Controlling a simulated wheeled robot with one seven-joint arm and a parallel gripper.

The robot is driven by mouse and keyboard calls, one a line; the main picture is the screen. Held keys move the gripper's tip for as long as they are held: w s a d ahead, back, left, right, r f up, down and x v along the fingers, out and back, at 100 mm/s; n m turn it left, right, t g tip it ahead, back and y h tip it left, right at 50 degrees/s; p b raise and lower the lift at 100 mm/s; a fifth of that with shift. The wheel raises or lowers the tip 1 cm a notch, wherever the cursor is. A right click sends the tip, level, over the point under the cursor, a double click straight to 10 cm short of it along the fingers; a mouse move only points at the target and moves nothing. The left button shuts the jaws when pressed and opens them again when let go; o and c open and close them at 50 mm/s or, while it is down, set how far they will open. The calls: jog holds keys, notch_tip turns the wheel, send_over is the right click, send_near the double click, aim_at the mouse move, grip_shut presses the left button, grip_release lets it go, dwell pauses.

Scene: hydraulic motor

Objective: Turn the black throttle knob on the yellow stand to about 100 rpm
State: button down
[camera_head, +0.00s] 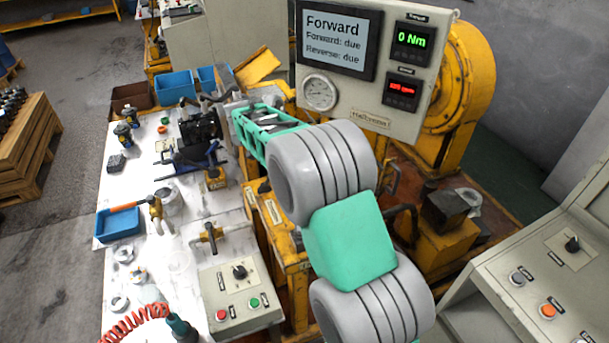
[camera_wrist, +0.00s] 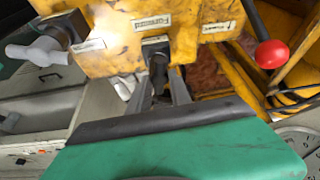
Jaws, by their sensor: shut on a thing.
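In the wrist view, the yellow stand (camera_wrist: 115,50) fills the upper middle, with small white labels on its face; one reads like "Forward". The black throttle knob (camera_wrist: 155,45) appears as a dark part at the lower edge of that face. My gripper (camera_wrist: 160,78) points at it, with its two grey fingers close together and shut on it. The fingers partly hide the knob, so its angle cannot be read. In the head view, my arm covers the knob and fingertips. The red rpm display (camera_head: 402,92) is lit above, but its digits are too small to read surely.
A red ball-ended lever (camera_wrist: 272,54) stands right of the fingers. A grey-handled valve (camera_wrist: 38,52) is at left. The gauge panel (camera_head: 375,117) shows "Forward" and 0 Nm. A white workbench (camera_head: 140,190) with tools and a control box (camera_head: 235,290) lies left of my arm.

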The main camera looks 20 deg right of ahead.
jog(key=shift+m, duration=0.4)
jog(key=c, duration=1.2)
grip_release()
jog(key=p+v, duration=0.1)
jog(key=v, duration=0.7)
jog(key=shift+w, duration=0.2)
